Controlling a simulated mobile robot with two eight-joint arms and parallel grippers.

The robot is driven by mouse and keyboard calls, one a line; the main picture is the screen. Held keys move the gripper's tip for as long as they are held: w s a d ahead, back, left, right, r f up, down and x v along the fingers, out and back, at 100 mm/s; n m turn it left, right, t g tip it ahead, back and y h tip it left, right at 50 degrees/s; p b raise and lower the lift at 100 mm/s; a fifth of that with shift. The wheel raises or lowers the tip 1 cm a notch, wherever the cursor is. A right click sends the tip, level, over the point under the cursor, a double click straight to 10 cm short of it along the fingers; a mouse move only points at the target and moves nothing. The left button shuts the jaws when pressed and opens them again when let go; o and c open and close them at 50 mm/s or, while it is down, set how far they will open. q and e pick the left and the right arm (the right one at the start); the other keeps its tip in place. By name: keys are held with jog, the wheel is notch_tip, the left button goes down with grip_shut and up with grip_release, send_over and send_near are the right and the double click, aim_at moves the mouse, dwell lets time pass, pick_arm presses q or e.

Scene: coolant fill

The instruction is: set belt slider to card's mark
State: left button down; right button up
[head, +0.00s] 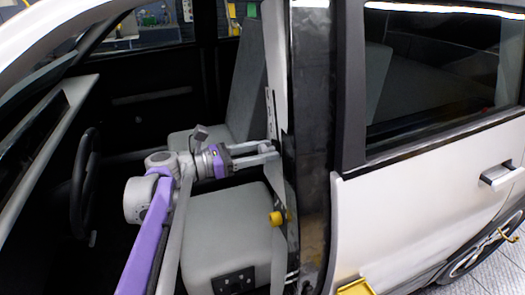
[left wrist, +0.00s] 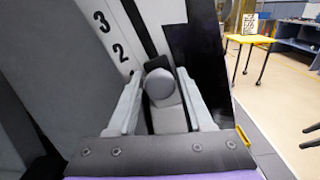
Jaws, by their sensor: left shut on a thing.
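The belt slider (left wrist: 160,86), a grey rounded knob, sits on the pillar's track between the fingers of my left gripper (left wrist: 160,100) in the left wrist view. The gripper is shut on it. Lower marks are hidden by the gripper. In the head view, my left gripper (head: 272,152) reaches across the front seat to the pillar (head: 309,130). A small patterned card (left wrist: 250,23) stands on the yellow table; its content is too small to read.
The grey front seat (head: 225,240) lies below my left arm, and the steering wheel (head: 84,182) is at the left. A yellow knob (head: 277,218) sits low by the pillar. The closed rear door (head: 430,210) is at the right. The yellow table (left wrist: 250,40) stands outside the car.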

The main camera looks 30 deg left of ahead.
pick_arm(q)
jog(key=r+p, duration=0.2)
jog(key=w+a+r+p, duration=0.1)
jog(key=r, duration=0.1)
jog(key=shift+s+f, duration=0.1)
jog(key=shift+c, duration=2.3)
grip_release()
jog(key=v, duration=1.1)
